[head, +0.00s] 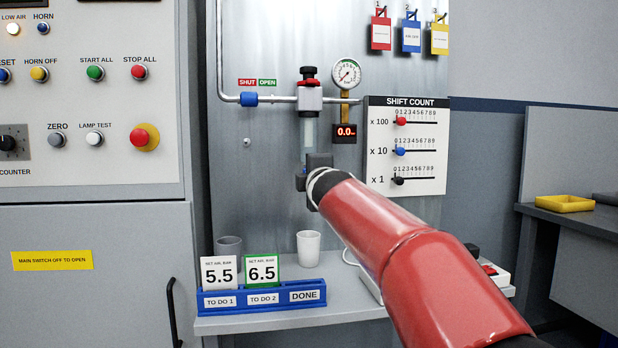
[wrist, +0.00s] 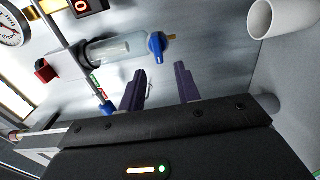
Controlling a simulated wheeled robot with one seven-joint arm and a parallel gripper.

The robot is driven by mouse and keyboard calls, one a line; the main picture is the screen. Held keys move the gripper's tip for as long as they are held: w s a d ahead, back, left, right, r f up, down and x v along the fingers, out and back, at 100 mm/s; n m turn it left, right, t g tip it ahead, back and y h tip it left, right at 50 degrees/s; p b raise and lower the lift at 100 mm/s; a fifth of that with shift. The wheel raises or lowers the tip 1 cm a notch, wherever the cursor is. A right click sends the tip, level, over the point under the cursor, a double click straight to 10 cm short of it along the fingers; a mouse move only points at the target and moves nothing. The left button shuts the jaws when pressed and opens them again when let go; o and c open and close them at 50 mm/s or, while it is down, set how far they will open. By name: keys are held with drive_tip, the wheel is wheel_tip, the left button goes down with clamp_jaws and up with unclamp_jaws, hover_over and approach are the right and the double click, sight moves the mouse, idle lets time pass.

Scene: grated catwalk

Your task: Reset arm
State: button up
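My red arm reaches in from the lower right in the head view. My gripper (head: 313,180) is in front of the metal panel, just below the clear filter bowl (head: 309,135). In the wrist view its two dark fingers (wrist: 160,88) stand apart with nothing between them. The bowl (wrist: 112,48) shows beyond them, with a blue knob (wrist: 157,46) and brass tip at its lower end. The fingers appear clear of the knob.
A white cup (head: 308,248) and a grey cup (head: 229,245) stand on the shelf below. The blue card rack (head: 262,312) holds cards 5.5 and 6.5; its DONE place has no card. The gauge (head: 346,73) and display (head: 344,132), reading about 0.0, are beside the bowl.

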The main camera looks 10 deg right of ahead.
drive_tip(key=shift+s, duration=1)
